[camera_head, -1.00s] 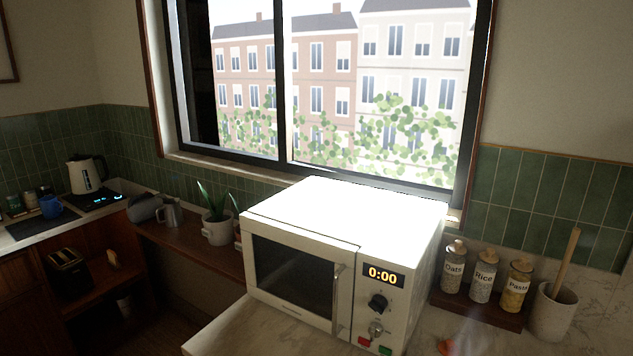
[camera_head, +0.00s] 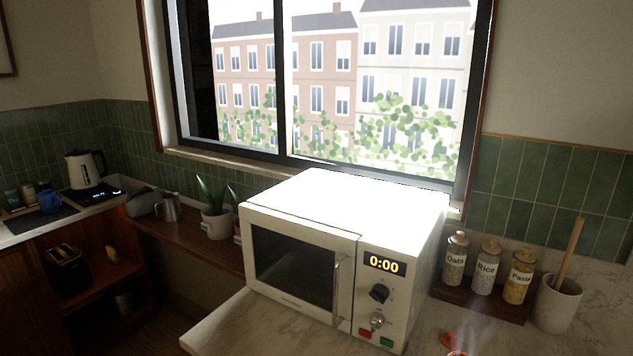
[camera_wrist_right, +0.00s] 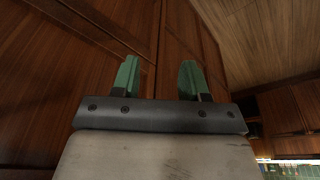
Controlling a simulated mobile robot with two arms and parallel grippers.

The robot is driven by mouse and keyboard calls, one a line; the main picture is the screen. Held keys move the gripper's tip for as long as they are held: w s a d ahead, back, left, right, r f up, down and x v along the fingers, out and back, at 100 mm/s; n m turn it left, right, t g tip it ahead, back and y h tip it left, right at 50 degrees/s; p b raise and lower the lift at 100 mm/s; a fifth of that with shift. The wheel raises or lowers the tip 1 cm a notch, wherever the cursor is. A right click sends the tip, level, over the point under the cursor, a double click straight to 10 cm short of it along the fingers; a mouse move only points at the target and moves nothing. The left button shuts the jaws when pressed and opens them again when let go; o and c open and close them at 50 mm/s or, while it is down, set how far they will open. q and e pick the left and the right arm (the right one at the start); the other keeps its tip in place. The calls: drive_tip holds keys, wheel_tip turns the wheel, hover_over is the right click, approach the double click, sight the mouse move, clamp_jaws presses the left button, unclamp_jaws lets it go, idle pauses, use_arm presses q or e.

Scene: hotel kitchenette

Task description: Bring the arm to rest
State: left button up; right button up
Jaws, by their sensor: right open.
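My right gripper (camera_wrist_right: 158,80) shows in the right wrist view. Its two green fingers stand well apart with nothing between them. Brown wooden panels (camera_wrist_right: 60,60) fill the view behind the fingers, and the gripper is clear of any object I can make out. Neither gripper shows in the head view. My left gripper is in no view.
A white microwave (camera_head: 300,265) reading 0:00 stands shut on the marble counter (camera_head: 225,325). Labelled jars (camera_head: 487,268) and a utensil crock (camera_head: 556,305) are right of it. A small orange item (camera_head: 453,340), partly cut off, lies at the bottom edge. Potted plants (camera_head: 214,222) stand left.

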drive_tip(key=s+f+g+b, duration=0.1)
drive_tip(key=s+f+b, duration=0.15)
drive_tip(key=f, duration=0.75)
drive_tip(key=s+f+b, duration=0.1)
drive_tip(key=s+f, duration=0.2)
drive_tip(key=f, duration=0.8)
use_arm(q)
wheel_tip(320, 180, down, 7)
drive_tip(key=b, duration=0.3)
use_arm(e)
drive_tip(key=s+d+f, duration=0.3)
drive_tip(key=s+f, duration=1)
drive_tip(key=shift+s+g, duration=0.2)
drive_tip(key=shift+g, duration=0.2)
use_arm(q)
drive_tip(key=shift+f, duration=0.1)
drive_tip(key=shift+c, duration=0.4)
use_arm(e)
drive_tip(key=shift+d+f, duration=0.1)
